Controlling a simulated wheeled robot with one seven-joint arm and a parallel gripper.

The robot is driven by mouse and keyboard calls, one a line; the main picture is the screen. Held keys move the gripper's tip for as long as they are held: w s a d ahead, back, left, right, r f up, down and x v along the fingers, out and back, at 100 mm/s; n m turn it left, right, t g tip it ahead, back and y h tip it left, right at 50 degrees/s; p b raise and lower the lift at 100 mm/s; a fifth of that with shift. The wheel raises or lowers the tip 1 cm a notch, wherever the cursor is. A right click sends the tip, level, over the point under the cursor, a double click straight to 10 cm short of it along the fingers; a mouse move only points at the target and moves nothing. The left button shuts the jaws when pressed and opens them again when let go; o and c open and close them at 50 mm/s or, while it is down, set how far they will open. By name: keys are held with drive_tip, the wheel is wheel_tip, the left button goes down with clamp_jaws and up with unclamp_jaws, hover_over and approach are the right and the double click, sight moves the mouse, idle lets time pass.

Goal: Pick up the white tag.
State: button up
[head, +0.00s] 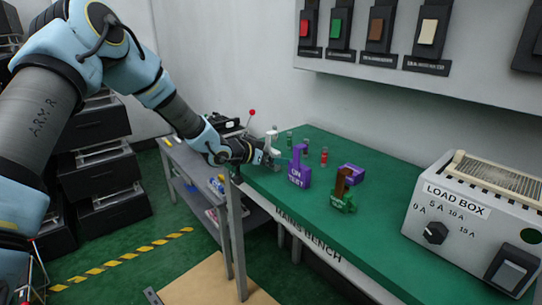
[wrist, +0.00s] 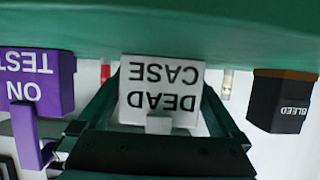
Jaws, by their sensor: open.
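The white tag (wrist: 160,90) reads "DEAD CASE", upside down in the wrist view. It lies between the two dark green fingers of my gripper (wrist: 160,84), with a small pale block at its near edge. The fingers are open, one on each side of the tag; whether either touches it I cannot tell. In the head view the white tag (head: 271,137) stands upright at the left end of the green bench, right at my gripper (head: 272,156). My gripper partly hides its lower part.
A purple "ON TEST" tag (head: 299,170) stands close right of my gripper. A brown and green tag pair (head: 342,190) and another purple tag (head: 353,172) are farther right. A black "BLEED" tag (wrist: 281,108) and small vials are nearby. The load box (head: 470,215) is far right.

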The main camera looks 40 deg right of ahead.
drive_tip(key=c, duration=1.1)
